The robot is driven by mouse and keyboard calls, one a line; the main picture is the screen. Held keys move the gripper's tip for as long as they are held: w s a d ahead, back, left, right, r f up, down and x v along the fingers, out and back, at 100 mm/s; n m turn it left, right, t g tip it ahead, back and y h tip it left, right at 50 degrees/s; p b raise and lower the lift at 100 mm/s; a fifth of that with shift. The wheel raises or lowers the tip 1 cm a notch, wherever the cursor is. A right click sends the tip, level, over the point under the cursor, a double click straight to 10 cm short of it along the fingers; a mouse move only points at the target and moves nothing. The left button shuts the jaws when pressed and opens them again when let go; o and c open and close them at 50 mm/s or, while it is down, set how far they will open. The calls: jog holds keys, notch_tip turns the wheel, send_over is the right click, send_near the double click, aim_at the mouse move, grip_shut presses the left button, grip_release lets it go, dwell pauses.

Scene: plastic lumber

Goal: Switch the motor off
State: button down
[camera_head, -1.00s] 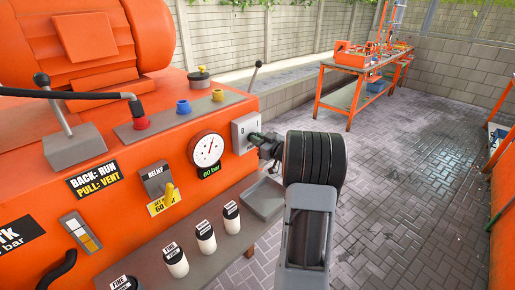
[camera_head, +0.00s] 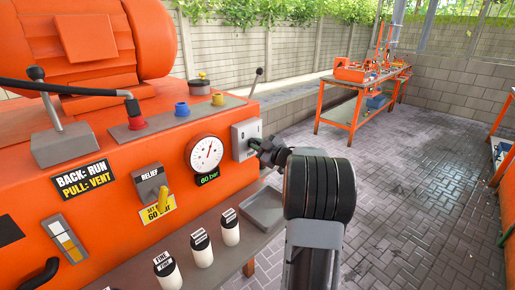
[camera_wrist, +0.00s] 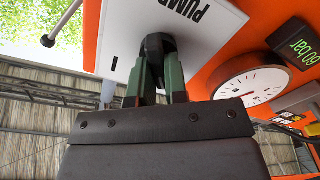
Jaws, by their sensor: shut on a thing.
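A grey switch box (camera_head: 240,136) is fixed to the front of the orange machine (camera_head: 110,140), right of the dial. In the wrist view its white plate (camera_wrist: 200,40) carries lettering that starts "PUM". A dark knob (camera_wrist: 158,43) stands out from this plate. My gripper (camera_head: 257,145) reaches the box from the right. In the wrist view the two green fingers of my gripper (camera_wrist: 156,68) are shut on the knob, one on each side. The fingers hide part of the knob, and I cannot tell its setting.
A round gauge (camera_head: 204,153) sits left of the box, above a green "60 bar" display (camera_head: 207,178). A relief lever (camera_head: 163,194) is further left. A shelf with several white-and-black bottles (camera_head: 201,248) and a grey tray (camera_head: 262,207) lies below. Paving at right is clear.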

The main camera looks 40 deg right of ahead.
dwell(0.3)
jog(key=c, duration=1.1)
grip_release()
jog(key=shift+c, duration=0.2)
jog(key=shift+s, duration=0.15)
jog(key=s+d, duration=0.2)
jog(key=s, duration=1.1)
jog(key=shift+s+d+b, duration=0.2)
jog(key=shift+b, duration=0.1)
